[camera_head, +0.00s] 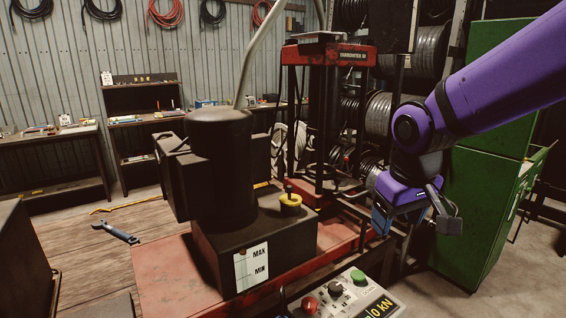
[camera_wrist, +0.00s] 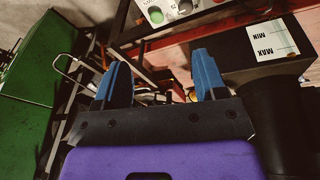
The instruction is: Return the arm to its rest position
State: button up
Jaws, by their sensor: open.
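My purple arm reaches in from the upper right in the head view. My gripper (camera_head: 382,218) hangs at its end, fingers pointing down, to the right of the dark hydraulic unit. In the wrist view my gripper (camera_wrist: 162,82) shows two blue fingers spread apart with nothing held between them. The hose crimper's red frame (camera_head: 357,52) stands behind and to the left of my arm. The dark tank (camera_head: 215,245) with MAX and MIN marks and a yellow cap (camera_head: 290,204) stands left of the gripper.
A control box (camera_head: 345,297) with red and green buttons is at the bottom. A green cabinet (camera_head: 485,185) stands close on the right, behind my arm. A blue wrench (camera_head: 116,233) lies on the wooden surface at left. Hose reels (camera_head: 380,113) hang behind.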

jog(key=s+d+r+m+t, duration=0.1)
jog(key=s+d+r, duration=0.2)
jog(key=s+d, duration=0.2)
jog(key=s+d+r+m+t, duration=0.1)
jog(key=s+d+r, duration=0.3)
jog(key=s, duration=0.5)
jog(key=shift+s+d+r+m+t, duration=0.15)
jog(key=shift+s+d+m+t, duration=0.15)
jog(key=shift+d+m, duration=0.4)
jog(key=shift+a, duration=0.15)
